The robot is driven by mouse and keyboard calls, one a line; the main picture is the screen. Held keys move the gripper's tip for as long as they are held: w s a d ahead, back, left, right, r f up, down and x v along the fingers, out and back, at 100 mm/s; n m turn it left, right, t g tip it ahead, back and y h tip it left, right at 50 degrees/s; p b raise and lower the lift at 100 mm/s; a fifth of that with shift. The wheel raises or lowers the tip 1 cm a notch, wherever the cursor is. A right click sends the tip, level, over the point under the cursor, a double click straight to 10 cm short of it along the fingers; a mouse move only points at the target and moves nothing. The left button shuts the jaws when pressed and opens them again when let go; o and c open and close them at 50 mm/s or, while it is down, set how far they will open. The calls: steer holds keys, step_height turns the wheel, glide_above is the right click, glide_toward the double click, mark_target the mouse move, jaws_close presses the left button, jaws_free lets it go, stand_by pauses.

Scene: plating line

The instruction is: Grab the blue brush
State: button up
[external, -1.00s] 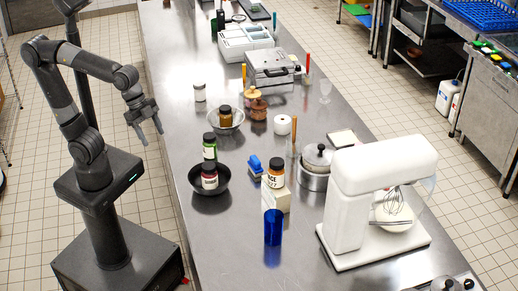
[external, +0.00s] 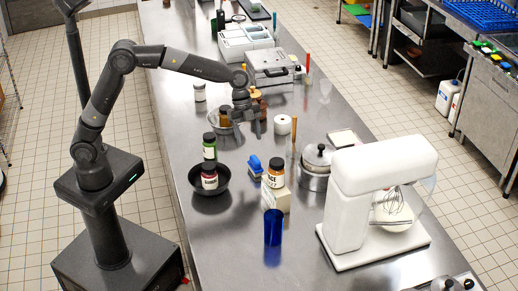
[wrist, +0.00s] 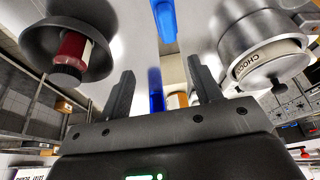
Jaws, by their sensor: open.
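The blue brush (external: 256,165) lies on the steel counter between the dark pan and the orange-labelled jar. In the wrist view a blue piece that looks like the brush (wrist: 165,18) shows at the top edge, partly cut off, beyond the fingertips. My gripper (external: 250,136) is above the counter, on the far side of the brush and apart from it. In the wrist view its two fingers (wrist: 160,74) are spread with nothing held between them.
The dark pan (external: 196,206) holds a red jar (external: 209,177); a green jar (external: 209,148) stands behind. An orange-labelled jar (external: 275,174) sits on a pale block (external: 279,197). A blue cup (external: 273,228), steel pot (external: 314,181) and white mixer (external: 345,205) stand nearby.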

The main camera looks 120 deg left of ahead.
mark_target(255, 159)
steer(key=shift+w+a+f, duration=0.2)
steer(key=shift+a+f, duration=0.2)
steer(key=shift+a, duration=0.2)
steer(key=shift+w+a+f, duration=0.2)
steer(key=shift+a+f, duration=0.2)
steer(key=shift+a, duration=0.2)
steer(key=x, duration=0.4)
steer(key=shift+w+f, duration=0.1)
steer(key=shift+f, duration=0.2)
steer(key=x, duration=0.4)
steer(key=s+x, duration=0.1)
steer(key=x, duration=0.1)
steer(key=shift+d+f, duration=0.25)
steer(key=shift+d, duration=0.05)
steer(key=c, duration=1.1)
